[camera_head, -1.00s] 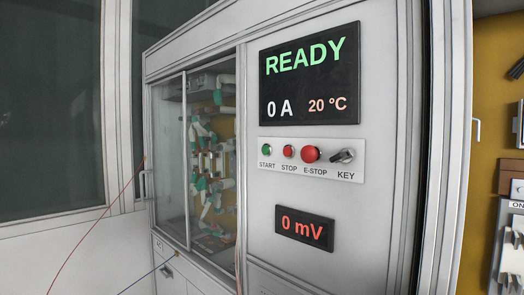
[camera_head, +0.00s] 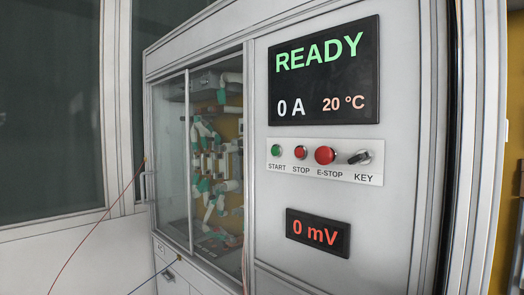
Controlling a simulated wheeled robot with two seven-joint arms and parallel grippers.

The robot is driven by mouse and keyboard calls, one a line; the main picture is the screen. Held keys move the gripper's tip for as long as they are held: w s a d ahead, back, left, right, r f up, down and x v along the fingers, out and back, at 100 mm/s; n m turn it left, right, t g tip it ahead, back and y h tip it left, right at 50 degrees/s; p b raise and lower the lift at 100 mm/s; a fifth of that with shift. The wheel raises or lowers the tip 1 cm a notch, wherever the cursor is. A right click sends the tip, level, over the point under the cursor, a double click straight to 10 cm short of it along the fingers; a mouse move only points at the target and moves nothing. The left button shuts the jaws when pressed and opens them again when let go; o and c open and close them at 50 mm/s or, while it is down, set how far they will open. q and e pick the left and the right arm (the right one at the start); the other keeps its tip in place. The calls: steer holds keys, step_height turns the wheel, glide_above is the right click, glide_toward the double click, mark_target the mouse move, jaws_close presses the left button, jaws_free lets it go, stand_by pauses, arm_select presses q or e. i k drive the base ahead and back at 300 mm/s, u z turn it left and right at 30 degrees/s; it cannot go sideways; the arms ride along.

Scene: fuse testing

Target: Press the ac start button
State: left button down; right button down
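The green START button (camera_head: 277,151) is at the left end of a white button strip (camera_head: 325,177) on the front of a grey cabinet. It stands out from the strip, and nothing touches it. A red STOP button (camera_head: 301,153), a larger red E-STOP button (camera_head: 325,155) and a KEY switch (camera_head: 360,157) follow to its right. Above them a black display (camera_head: 323,72) reads READY, 0 A and 20 °C. Below, a small display (camera_head: 317,233) reads 0 mV in red. Neither of my grippers can be made out in front of the panel.
Left of the panel, a glass door (camera_head: 172,160) shows white and teal arm shapes; I cannot tell whether they are mirrored. A door handle (camera_head: 146,186) sticks out at its left edge. Thin red and blue wires run at lower left. The space before the buttons looks clear.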

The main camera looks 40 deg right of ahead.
mark_target(275, 150)
steer(key=z, duration=0.05)
steer(key=i, duration=3.2)
steer(key=z, duration=3.3)
